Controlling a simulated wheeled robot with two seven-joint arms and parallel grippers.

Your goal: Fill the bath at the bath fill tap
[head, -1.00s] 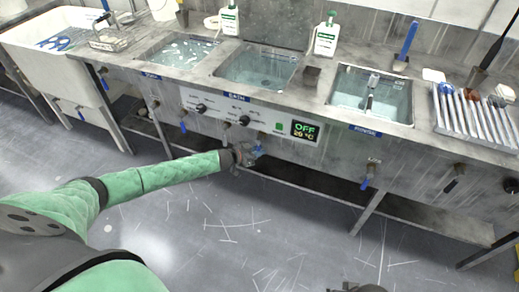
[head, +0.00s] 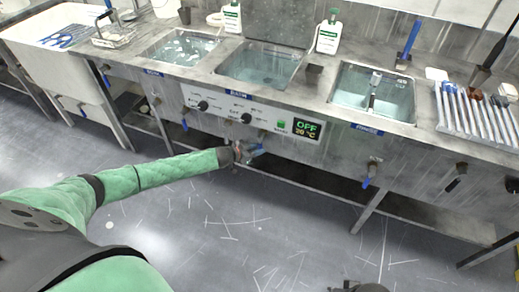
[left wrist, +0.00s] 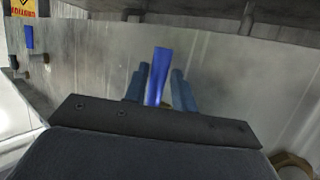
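The bath is the middle basin (head: 262,68) in the counter, with clear water in it and a blue label (head: 238,96) below its front rim. My left gripper (head: 250,152) is under the counter front, just below the bath's control panel. In the left wrist view, a blue tap lever (left wrist: 160,72) stands between the two blue-grey fingers (left wrist: 161,88). The fingers are apart, with a narrow gap beside the lever. The tap's body is mostly hidden by the gripper. A dark part at the bottom edge of the head view (head: 362,288) looks like my right gripper, mostly cut off.
The control panel display (head: 306,128) reads OFF and 20 °C. An icy basin (head: 180,48) is left of the bath and a rinse basin (head: 372,92) is right. Another blue-handled tap (head: 370,172) hangs farther right. A lower shelf rail runs behind my gripper.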

